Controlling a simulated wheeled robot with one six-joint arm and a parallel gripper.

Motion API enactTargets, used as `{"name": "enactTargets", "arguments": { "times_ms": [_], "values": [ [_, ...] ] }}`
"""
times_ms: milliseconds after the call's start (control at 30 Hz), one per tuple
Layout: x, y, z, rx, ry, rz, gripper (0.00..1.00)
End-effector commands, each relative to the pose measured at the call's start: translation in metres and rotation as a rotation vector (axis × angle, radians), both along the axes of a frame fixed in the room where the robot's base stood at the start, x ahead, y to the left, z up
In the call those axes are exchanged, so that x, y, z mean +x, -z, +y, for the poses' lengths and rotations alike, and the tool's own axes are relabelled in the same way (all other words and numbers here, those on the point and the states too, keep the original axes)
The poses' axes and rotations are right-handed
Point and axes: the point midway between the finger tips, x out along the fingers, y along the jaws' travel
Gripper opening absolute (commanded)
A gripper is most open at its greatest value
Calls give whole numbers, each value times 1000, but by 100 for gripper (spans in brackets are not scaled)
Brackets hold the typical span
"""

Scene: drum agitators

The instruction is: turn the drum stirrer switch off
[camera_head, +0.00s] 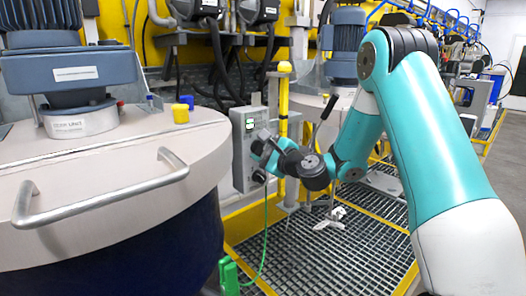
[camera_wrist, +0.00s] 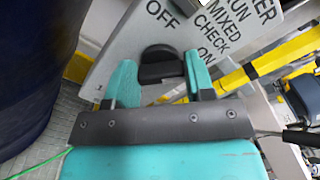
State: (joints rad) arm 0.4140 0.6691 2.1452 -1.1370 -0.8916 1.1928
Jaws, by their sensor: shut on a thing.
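The drum stirrer switch is a black knob (camera_wrist: 160,66) on a grey control panel (camera_wrist: 122,35) in the wrist view. The panel is lettered OFF, RUN, MIXED, CHECK and ON. My gripper (camera_wrist: 158,63) has its teal fingers on either side of the knob and is shut on it. OFF is printed above the knob and ON to its right. Which label the knob points to I cannot tell. In the head view, the grey control box (camera_head: 240,157) stands right of the near drum, with my gripper (camera_head: 263,152) at its front; my wrist hides part of the box.
The near drum (camera_head: 175,219) with its metal handle (camera_head: 105,198) fills the left. A yellow post (camera_head: 283,110) stands right behind the box. A green cable (camera_head: 266,235) hangs below. A yellow-edged grating (camera_head: 330,255) covers the floor. A second drum (camera_head: 312,103) stands behind.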

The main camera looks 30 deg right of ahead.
Motion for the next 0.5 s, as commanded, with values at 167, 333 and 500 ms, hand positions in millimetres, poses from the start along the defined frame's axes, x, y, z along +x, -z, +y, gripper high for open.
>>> {"name": "enactTargets", "arguments": {
  "times_ms": [167, 333, 500],
  "values": [
    [0, 3, 0, -95, 0, -20, 25],
    [0, 4, 1, -234, -1, -48, 25],
    [0, 6, 2, -392, -1, -78, 25]
  ]
}}
